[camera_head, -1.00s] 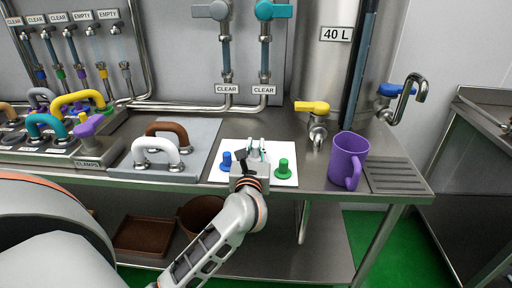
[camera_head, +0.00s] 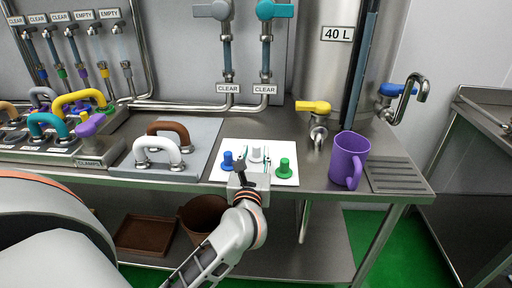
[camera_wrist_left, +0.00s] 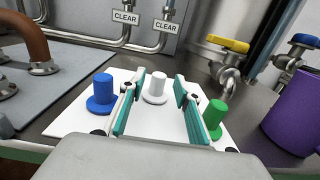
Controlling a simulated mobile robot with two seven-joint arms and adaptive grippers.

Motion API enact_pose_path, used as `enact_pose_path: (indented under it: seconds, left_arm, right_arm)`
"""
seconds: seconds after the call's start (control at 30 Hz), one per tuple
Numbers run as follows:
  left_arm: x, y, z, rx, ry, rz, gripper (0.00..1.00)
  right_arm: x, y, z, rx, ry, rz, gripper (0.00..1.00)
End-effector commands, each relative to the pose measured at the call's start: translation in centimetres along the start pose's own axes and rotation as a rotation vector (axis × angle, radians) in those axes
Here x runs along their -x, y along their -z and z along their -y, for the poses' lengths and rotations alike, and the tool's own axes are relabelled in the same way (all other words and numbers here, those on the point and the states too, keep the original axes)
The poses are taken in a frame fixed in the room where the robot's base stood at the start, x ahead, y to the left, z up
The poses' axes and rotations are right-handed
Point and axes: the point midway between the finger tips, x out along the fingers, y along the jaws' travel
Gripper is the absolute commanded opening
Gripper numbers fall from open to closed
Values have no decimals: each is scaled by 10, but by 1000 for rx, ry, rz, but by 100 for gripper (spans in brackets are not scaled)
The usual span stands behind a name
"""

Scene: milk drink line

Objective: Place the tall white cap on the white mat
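The tall white cap (camera_head: 257,154) stands upright on the white mat (camera_head: 228,173), between a blue cap (camera_head: 228,161) on its left and a green cap (camera_head: 284,168) on its right. My left gripper (camera_head: 253,163) is open and empty on the near side of the white cap. In the left wrist view, the white cap (camera_wrist_left: 155,88) stands just beyond the gap between the teal-padded fingertips (camera_wrist_left: 159,82), apart from them. The blue cap (camera_wrist_left: 103,94) and green cap (camera_wrist_left: 214,119) stand outside the fingers. My right gripper is not in view.
A grey board (camera_head: 197,140) with brown and white hoop handles lies left of the mat. A clamp rack (camera_head: 85,150) stands farther left. The counter's front edge is close.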

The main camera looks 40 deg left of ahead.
Motion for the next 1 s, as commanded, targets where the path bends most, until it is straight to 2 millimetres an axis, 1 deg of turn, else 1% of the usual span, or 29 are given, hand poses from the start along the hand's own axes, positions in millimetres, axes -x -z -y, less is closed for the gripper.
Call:
enact_pose_path:
  seconds: [0.03, 0.1, 0.2, 0.3, 0.47, 0.57, 0.67, 0.7, 0.77, 0.8, 0.83, 0.87, 0.9, 0.93, 0.97, 1.0]
  left_arm:
    - [13, 1, 0, 2, 2, -4, 32]
    - [27, 2, 0, 2, 1, -5, 32]
    - [46, 1, 0, 1, 0, -4, 32]
    - [60, 2, 0, 0, 1, -3, 32]
    - [74, 1, 0, -3, 0, -1, 32]
    - [78, -3, -2, -68, -4, 33, 32]
    - [85, -12, -5, -276, -9, 134, 32]
    - [90, -16, -3, -404, -7, 192, 32]
    - [101, -21, 6, -633, 3, 290, 32]
    - [111, -20, 15, -804, 16, 358, 32]
    - [119, -17, 24, -934, 30, 409, 32]
    - [127, -12, 34, -1065, 47, 459, 32]
    - [138, -1, 47, -1241, 73, 525, 32]
    - [148, 10, 57, -1373, 98, 573, 32]
    - [157, 24, 67, -1506, 126, 620, 32]
    - [170, 46, 79, -1682, 168, 685, 32]
  right_arm:
    - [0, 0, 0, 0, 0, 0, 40]
    - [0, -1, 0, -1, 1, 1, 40]
    - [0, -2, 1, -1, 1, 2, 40]
    - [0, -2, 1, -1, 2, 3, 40]
    - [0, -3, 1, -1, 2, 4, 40]
    - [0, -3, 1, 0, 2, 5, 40]
    - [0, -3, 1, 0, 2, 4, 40]
    - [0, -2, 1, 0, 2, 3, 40]
    - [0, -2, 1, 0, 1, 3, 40]
    - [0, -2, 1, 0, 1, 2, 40]
    - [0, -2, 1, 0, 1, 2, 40]
    - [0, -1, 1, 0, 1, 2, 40]
    - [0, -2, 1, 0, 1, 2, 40]
    - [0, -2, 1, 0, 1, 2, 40]
    - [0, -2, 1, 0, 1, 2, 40]
    - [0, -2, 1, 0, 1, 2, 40]
